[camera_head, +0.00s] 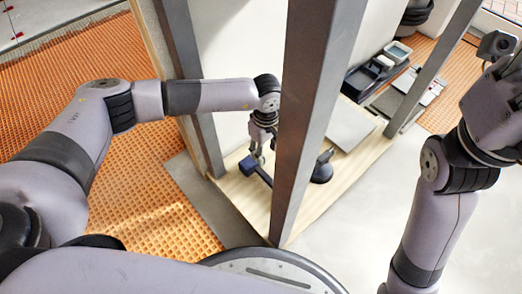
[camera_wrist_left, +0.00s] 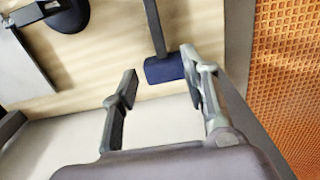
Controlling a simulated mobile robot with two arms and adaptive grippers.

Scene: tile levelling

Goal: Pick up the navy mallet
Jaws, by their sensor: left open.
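The navy mallet lies on a pale wooden board. Its navy head (camera_head: 246,165) shows left of the grey post in the head view, with the dark handle running toward the post, which hides part of it. In the left wrist view the head (camera_wrist_left: 164,70) lies just beyond and between my fingertips, with the handle (camera_wrist_left: 153,25) pointing away. My left gripper (camera_head: 258,158) is open and empty, pointing down close over the mallet. Its two fingers (camera_wrist_left: 158,64) are spread in the wrist view. My right arm is at the right; its fingers are not visible.
Grey upright posts (camera_head: 313,110) stand close to my left arm. A black round-based tool (camera_head: 322,170) and a grey tile (camera_head: 353,132) lie on the board (camera_head: 318,208). A dark tray (camera_head: 358,84) is farther back. Orange matting (camera_head: 165,205) covers floor at left.

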